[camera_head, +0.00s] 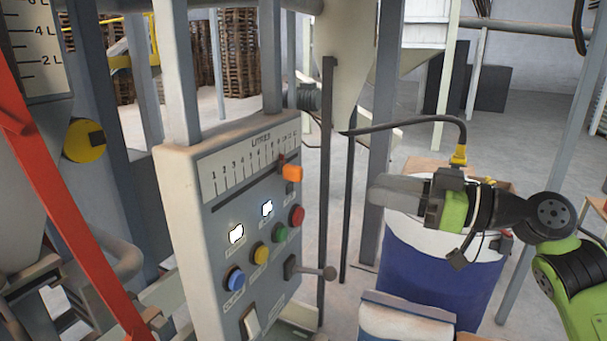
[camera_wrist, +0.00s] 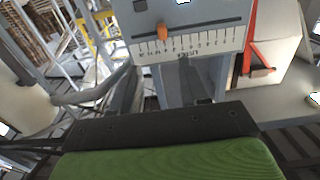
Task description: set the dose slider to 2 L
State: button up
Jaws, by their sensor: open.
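The dose slider is an orange knob (camera_head: 292,173) in a dark slot under the numbered LITRES scale (camera_head: 250,160) on the grey control panel. In the head view it stands near the right, high-number end, far from the 2 mark (camera_head: 225,184) at the left; its exact reading is unclear. The wrist view shows the panel upside down, with the orange knob (camera_wrist: 162,32) left of centre. My gripper (camera_head: 376,190) is right of the panel, apart from the knob, and holds nothing visible. Its separate fingers cannot be made out; a dark and green part of it fills the wrist view's bottom.
Below the scale are lit displays, coloured buttons (camera_head: 281,232), and a lever (camera_head: 328,273) jutting right. A dark upright post (camera_head: 326,120) stands between panel and gripper. A blue and white drum or sack (camera_head: 430,270) is beneath my gripper. A red bar (camera_head: 70,200) crosses the left.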

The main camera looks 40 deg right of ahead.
aim_at(302, 174)
jog(key=x, duration=1.5)
jog(key=shift+a, duration=0.2)
jog(key=shift+s, duration=0.1)
grip_shut()
